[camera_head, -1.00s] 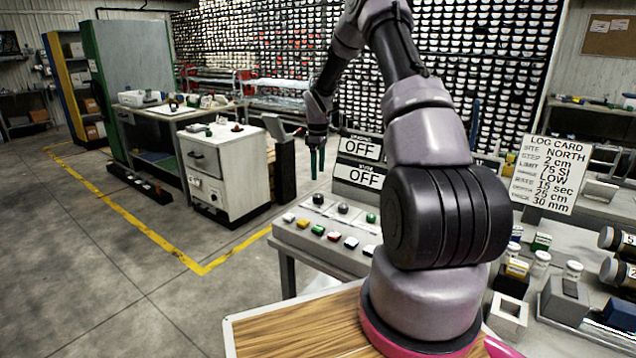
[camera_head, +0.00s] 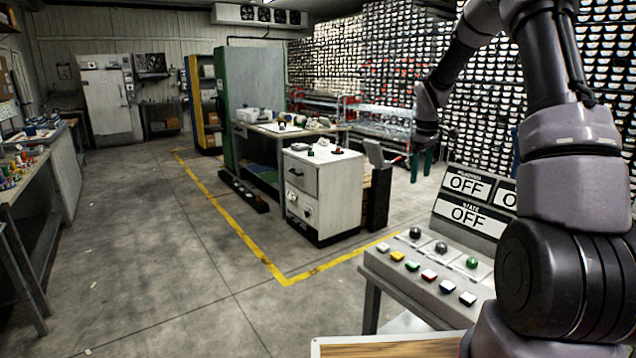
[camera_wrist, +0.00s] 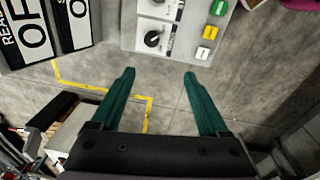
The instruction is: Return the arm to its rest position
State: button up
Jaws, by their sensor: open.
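My gripper (camera_head: 421,165) hangs at the end of my raised arm in the head view, with its green fingers pointing down. It is left of the sign board and above the floor beyond the button console. In the wrist view my gripper (camera_wrist: 160,76) shows two green fingers spread apart with bare grey floor between them. Nothing is held. My arm rises along the right side of the head view, and its top is cut off by the frame.
The button console (camera_head: 405,275) with OFF signs (camera_head: 467,185) stands near my arm; its knobs also show in the wrist view (camera_wrist: 180,55). A white drawer cabinet (camera_head: 320,200) stands beyond. Left of the yellow line (camera_head: 235,235), the floor is clear. A workbench (camera_head: 60,170) lines the left.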

jog(key=s+a+r+m+t, duration=0.2)
jog(key=s+a+r+m, duration=0.1)
jog(key=s+r, duration=0.55)
jog(key=s+a+r+m+t, duration=0.1)
jog(key=s+a+r+m, duration=0.2)
jog(key=s+r, duration=0.6)
jog(key=s+a+r+m+t+y, duration=0.1)
jog(key=s+r+m, duration=0.1)
jog(key=s, duration=0.6)
jog(key=s+a+r+m+t+y, duration=0.1)
jog(key=s+m, duration=0.3)
jog(key=s, duration=0.4)
jog(key=shift+s+a+r+t, duration=0.35)
jog(key=shift+a+r+t, duration=0.1)
jog(key=shift+t, duration=0.15)
